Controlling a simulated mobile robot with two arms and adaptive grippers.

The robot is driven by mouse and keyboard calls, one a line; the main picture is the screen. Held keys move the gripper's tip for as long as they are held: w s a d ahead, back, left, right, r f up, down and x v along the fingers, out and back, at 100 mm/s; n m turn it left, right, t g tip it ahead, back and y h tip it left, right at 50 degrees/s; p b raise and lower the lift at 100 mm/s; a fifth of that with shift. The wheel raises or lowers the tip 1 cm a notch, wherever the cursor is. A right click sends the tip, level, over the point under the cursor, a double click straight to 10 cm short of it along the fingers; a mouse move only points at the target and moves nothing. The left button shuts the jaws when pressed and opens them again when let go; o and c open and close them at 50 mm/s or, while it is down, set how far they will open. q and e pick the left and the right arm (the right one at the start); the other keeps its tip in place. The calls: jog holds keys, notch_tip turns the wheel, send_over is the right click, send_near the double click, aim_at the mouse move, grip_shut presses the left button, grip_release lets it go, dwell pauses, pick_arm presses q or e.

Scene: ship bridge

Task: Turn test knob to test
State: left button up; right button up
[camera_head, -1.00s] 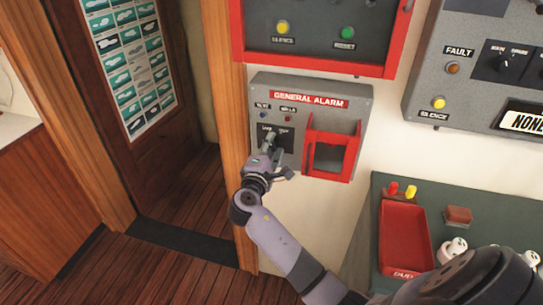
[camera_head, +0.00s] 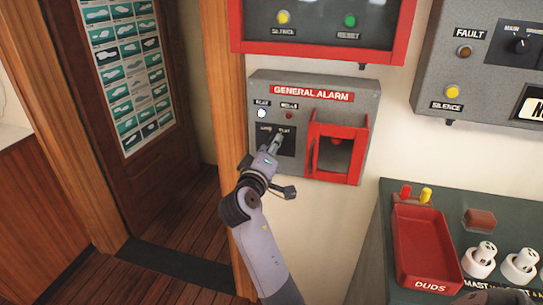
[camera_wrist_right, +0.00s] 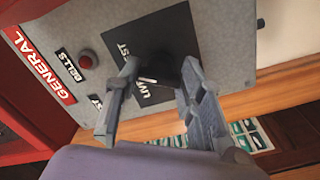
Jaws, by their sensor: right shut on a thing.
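The grey general alarm panel (camera_head: 312,84) is on the wall in the head view. Its black switch plate (camera_head: 289,148) carries a left label reading LIVE and a right one reading TEST. My right gripper (camera_head: 276,142) is at this plate, its fingers leaning toward the right label. In the right wrist view, my right gripper (camera_wrist_right: 162,68) has its fingers on either side of the dark test knob (camera_wrist_right: 167,70) and is shut on it. The test lamp (camera_head: 262,113) glows bright white. My left gripper is not in view.
A red guard box (camera_head: 338,125) projects from the panel just right of my gripper. A red-framed panel (camera_head: 320,70) is above. A red DUDS tray (camera_head: 425,245) is at lower right. A wooden door post (camera_head: 216,60) stands close on the left.

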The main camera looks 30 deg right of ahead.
jog(key=shift+f+m, duration=0.15)
jog(key=shift+m, duration=0.15)
dwell(0.4)
jog(key=o, duration=1.2)
jog(key=shift+c, duration=0.2)
